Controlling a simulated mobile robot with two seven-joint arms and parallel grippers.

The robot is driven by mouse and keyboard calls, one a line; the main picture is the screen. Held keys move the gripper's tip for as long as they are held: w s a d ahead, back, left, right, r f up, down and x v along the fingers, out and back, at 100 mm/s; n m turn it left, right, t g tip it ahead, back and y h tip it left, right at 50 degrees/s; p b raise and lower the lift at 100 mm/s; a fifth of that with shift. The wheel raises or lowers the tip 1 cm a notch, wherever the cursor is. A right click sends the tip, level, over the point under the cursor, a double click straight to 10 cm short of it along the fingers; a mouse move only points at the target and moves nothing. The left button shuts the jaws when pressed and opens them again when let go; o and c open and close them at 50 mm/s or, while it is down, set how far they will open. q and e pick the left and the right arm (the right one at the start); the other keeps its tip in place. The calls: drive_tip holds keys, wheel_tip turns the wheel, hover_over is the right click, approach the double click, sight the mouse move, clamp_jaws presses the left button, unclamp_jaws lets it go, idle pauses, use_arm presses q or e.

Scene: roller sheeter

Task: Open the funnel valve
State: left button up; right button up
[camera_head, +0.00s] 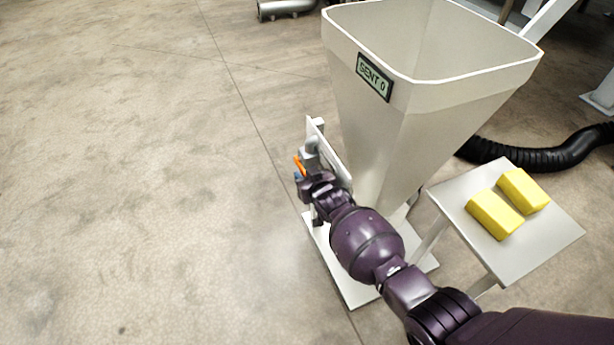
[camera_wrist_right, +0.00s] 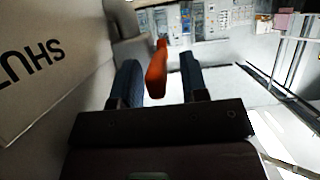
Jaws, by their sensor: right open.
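The funnel (camera_head: 420,110) is a large pale hopper with a square mouth and a small green sign on its front, right of centre in the head view. Its valve handle (camera_head: 299,166) is a small orange lever at the lower left of the funnel. In the right wrist view the orange handle (camera_wrist_right: 157,70) stands between the two dark fingers of my right gripper (camera_wrist_right: 158,82). The fingers are open, with gaps visible on both sides of the handle. My right arm hides part of the funnel's lower end. My left gripper is not in view.
A white panel (camera_wrist_right: 50,65) with upside-down "SHUT" lettering is close on the left in the right wrist view. A metal side table (camera_head: 545,240) holds two yellow blocks (camera_head: 495,213). A black hose (camera_head: 540,158) lies behind it. The floor at left is clear.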

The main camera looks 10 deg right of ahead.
clamp_jaws()
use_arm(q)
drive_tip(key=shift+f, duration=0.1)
